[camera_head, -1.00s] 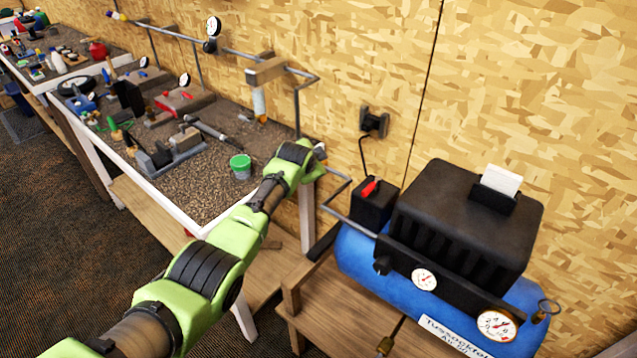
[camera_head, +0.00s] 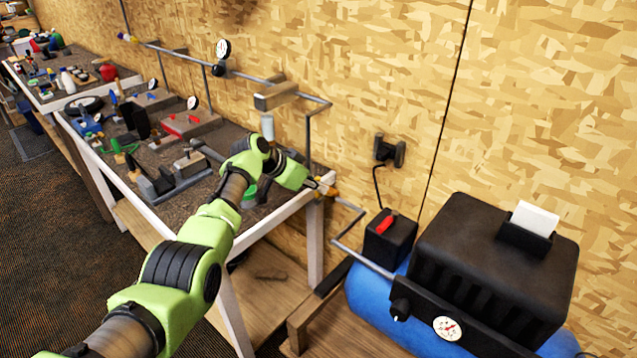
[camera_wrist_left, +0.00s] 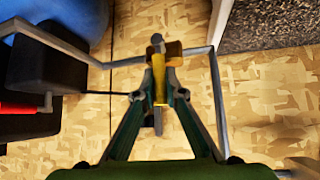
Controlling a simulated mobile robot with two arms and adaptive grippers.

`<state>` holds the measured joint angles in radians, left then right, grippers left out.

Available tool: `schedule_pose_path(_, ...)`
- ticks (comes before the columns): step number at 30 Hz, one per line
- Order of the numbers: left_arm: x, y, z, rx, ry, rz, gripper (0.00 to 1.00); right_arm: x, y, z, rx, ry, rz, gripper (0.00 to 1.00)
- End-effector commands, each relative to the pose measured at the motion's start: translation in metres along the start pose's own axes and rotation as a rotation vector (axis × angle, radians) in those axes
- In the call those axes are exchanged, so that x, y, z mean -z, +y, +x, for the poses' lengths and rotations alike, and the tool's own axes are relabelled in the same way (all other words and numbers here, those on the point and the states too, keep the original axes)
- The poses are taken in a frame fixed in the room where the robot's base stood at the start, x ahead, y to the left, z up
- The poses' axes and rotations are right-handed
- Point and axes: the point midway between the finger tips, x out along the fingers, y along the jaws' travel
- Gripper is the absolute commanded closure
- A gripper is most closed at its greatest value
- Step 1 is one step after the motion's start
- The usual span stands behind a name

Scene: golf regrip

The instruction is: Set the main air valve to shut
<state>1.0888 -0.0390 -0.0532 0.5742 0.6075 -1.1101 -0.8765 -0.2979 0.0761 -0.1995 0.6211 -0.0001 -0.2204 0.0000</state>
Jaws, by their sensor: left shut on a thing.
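The main air valve (camera_head: 331,192) sits on the grey pipe beside the near right corner of the workbench, small in the head view. In the left wrist view its brass body (camera_wrist_left: 173,54) is on the pipe, and its yellow handle (camera_wrist_left: 159,88) lies across the pipe's line. My left gripper (camera_head: 318,186) reaches the valve from the left. In the left wrist view the gripper's fingers (camera_wrist_left: 160,92) are shut on the yellow handle, one on each side. My right gripper is not in view.
The blue compressor (camera_head: 385,312) with its black housing stands right of the valve; a black box with a red switch (camera_head: 385,222) is close by. The grey pipe (camera_head: 349,226) runs between them. The workbench (camera_head: 160,212) with tools and a wall behind bound the space.

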Motion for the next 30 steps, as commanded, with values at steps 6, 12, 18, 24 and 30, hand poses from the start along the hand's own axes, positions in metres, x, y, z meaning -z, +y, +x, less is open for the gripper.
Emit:
schedule_pose_path(6, -0.0043, 0.0010, 0.0004, -0.012, -0.001, -0.014, 1.00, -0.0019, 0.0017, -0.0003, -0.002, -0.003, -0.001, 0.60)
schedule_pose_path(12, -0.0048, 0.0013, 0.0007, -0.012, -0.002, -0.015, 1.00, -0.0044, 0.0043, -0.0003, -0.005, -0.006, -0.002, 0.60)
schedule_pose_path(18, -0.0046, 0.0013, 0.0006, -0.012, -0.002, -0.014, 0.72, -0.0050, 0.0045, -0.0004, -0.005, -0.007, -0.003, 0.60)
schedule_pose_path(24, -0.0033, 0.0010, 0.0000, -0.011, 0.000, -0.012, 0.72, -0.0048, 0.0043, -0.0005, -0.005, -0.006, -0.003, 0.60)
schedule_pose_path(30, -0.0024, 0.0002, -0.0034, -0.010, 0.002, -0.011, 0.72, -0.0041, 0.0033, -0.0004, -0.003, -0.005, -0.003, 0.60)
